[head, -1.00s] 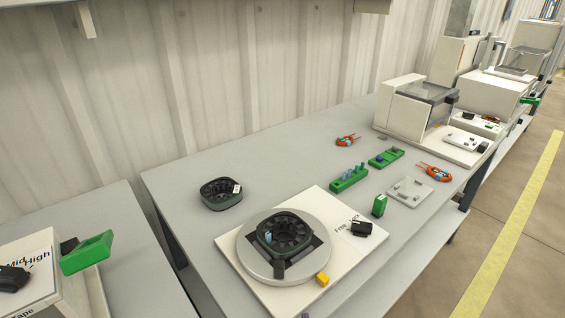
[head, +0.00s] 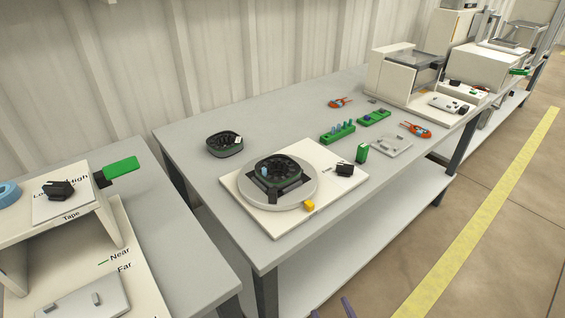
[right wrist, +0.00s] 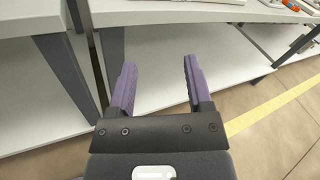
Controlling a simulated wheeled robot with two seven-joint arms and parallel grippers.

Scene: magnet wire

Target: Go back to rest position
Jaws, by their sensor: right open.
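My right gripper (right wrist: 158,72) is open and empty, with its two purple fingers apart in the right wrist view. It hangs in front of the table's side, over the floor and lower shelf. In the head view only the purple fingertips (head: 333,309) show at the bottom edge, clear of everything on the tabletop. My left gripper is not in view.
The grey table (head: 225,110) carries a round fixture (head: 308,188) with a black stator, another black ring (head: 224,145), green blocks (head: 338,132) and orange-handled tools (head: 416,130). A tape station (head: 70,212) stands left. Floor (head: 500,240) is free at right.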

